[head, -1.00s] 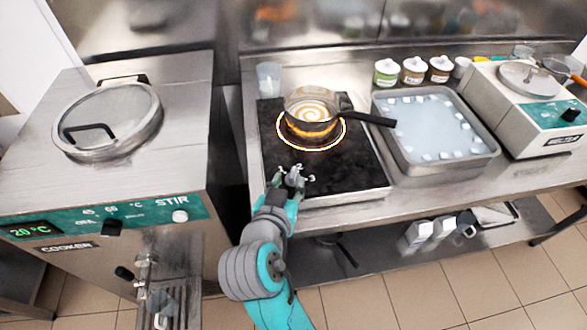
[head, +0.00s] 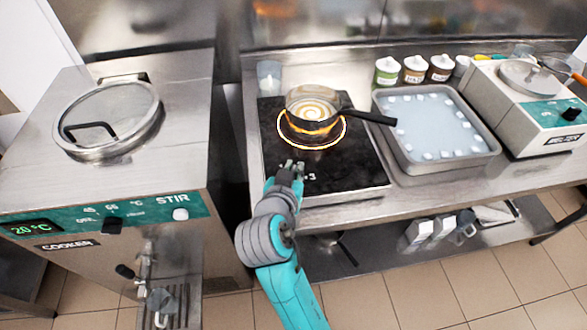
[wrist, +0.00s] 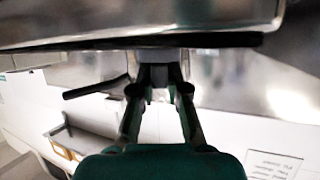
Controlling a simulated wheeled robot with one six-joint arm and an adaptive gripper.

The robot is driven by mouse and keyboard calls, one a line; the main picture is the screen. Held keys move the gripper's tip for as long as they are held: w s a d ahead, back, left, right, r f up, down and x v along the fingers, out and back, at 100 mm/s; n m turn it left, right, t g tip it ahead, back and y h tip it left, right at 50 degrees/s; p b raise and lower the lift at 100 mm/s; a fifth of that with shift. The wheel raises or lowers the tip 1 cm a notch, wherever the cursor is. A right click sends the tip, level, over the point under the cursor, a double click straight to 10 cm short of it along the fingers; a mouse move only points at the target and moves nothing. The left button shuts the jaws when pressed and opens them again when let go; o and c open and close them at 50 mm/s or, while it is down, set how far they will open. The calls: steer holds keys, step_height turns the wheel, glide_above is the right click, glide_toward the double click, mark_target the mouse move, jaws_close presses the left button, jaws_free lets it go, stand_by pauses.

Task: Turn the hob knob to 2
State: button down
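The black hob (head: 355,168) stands on the steel counter, with a glowing ring around the base of the pot (head: 312,122). White dial marks, with a 3 readable, show at its front left. My gripper (head: 292,168) is at these marks and hides the hob knob in the head view. In the wrist view my gripper (wrist: 160,76) has its two fingers leaning inward, with a gap between the tips. A small grey block shows at the tips, under a dark edge; I cannot tell whether it is the knob or whether the fingers touch it. The knob's setting is hidden.
The pot's dark handle (head: 370,116) points right, towards a steel tray (head: 490,150) of water with white blocks. A glass (head: 269,76) stands behind the hob's left corner. The cooker (head: 180,150) is to the left, across a narrow gap.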

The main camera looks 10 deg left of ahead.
steer(key=shift+m+h, duration=0.8)
steer(key=shift+h, duration=0.1)
steer(key=c, duration=1.2)
jaws_free()
steer(key=shift+o, duration=0.2)
steer(key=v, duration=1.2)
steer(key=shift+r, duration=0.1)
